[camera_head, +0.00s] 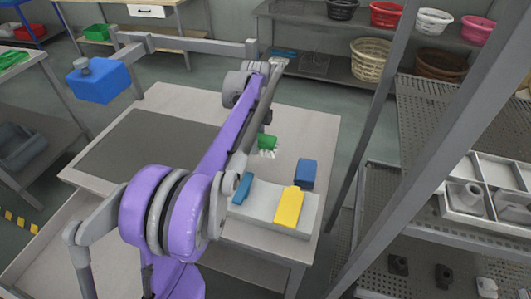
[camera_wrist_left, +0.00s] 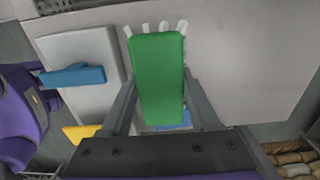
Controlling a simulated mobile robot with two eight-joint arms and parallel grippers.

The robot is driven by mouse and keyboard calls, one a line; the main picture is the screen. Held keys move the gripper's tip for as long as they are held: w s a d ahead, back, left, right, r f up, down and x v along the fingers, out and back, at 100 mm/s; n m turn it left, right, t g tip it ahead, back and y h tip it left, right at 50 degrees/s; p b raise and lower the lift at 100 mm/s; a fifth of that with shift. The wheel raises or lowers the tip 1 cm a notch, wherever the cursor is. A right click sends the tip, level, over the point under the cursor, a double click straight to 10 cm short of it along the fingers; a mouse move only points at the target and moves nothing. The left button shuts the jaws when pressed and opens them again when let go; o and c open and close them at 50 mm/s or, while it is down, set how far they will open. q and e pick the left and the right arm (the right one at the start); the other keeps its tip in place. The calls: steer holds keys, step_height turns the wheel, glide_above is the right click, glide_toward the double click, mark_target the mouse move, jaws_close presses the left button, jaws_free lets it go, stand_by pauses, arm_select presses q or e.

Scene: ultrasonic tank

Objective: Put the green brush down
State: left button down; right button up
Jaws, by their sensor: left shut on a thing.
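The green brush (camera_wrist_left: 158,80) is held between the two fingers of my left gripper (camera_wrist_left: 159,84). Its white bristles (camera_wrist_left: 155,27) point away from the wrist. In the head view the green brush (camera_head: 267,142) shows small at the end of my purple arm, over the right part of the pale table (camera_head: 310,125). I cannot tell whether the bristles touch the table. My arm hides part of the gripper there. My right gripper is not in view.
A pale grey block (camera_head: 262,208) near the table's front right edge carries a blue item (camera_head: 242,188) and a yellow item (camera_head: 288,206). A blue block (camera_head: 306,173) lies beside it. A dark mat (camera_head: 145,150) covers the left. Metal shelving (camera_head: 440,120) stands right.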

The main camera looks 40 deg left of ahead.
arm_select(q)
steer(key=shift+w+a+f, duration=0.1)
steer(key=shift+w+f, duration=0.1)
steer(key=shift+w, duration=0.1)
glide_above(259, 167)
step_height(259, 167, down, 5)
steer(key=shift+f, duration=0.1)
steer(key=shift+f+b, duration=0.3)
steer(key=shift+f, duration=1.8)
